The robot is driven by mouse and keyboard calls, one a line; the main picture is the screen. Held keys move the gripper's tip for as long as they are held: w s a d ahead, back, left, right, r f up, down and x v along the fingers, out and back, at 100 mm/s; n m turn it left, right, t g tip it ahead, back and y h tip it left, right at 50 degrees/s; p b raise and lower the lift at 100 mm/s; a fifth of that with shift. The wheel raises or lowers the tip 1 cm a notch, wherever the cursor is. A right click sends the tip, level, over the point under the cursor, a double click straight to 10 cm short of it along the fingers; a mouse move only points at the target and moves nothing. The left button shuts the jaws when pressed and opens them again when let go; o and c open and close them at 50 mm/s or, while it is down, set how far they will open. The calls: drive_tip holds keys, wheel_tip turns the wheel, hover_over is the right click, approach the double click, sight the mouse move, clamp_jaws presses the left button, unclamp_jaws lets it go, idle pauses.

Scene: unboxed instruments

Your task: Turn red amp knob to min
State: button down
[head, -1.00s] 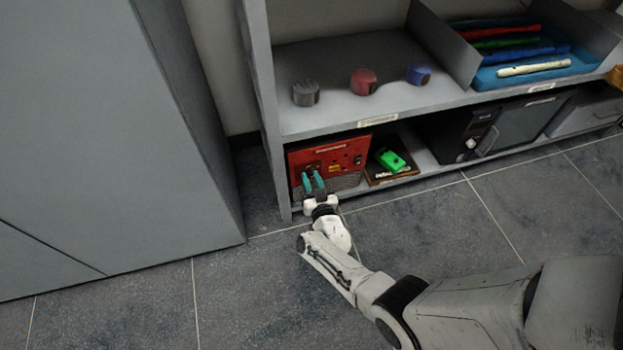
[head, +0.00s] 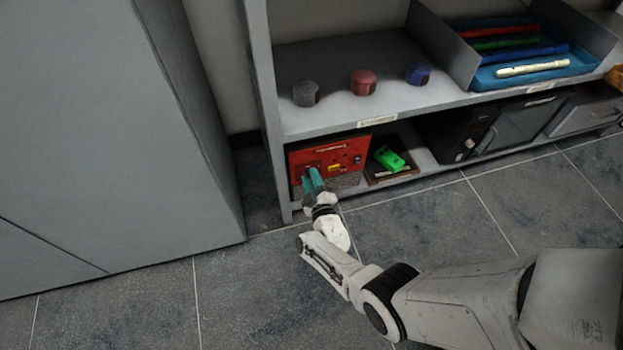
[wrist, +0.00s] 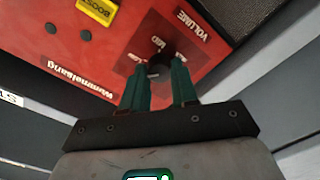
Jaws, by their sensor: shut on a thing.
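The red amp (head: 345,155) stands at the left end of the lower shelf, and its red panel (wrist: 100,50) fills much of the wrist view. A dark knob (wrist: 158,66) sits on that panel beside a label reading VOLUME. My gripper (head: 312,176) reaches the amp's front from below, and in the wrist view its green fingers (wrist: 160,80) are shut on the knob, one on each side. The fingers hide part of the knob and of the markings around it, so I cannot tell exactly where it points.
A green pedal (head: 389,158) lies on a dark board right of the amp. Grey, red and blue round pieces stand on the shelf (head: 330,75) above. The shelf's upright (head: 265,110) is close left of the amp. The floor in front is clear.

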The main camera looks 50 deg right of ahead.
drive_tip(key=shift+f+n, duration=0.15)
drive_tip(key=shift+n, duration=4.05)
drive_tip(key=c, duration=0.9)
unclamp_jaws()
drive_tip(key=shift+o, duration=0.2)
drive_tip(key=p+v, duration=0.5)
drive_tip(key=v, duration=0.6)
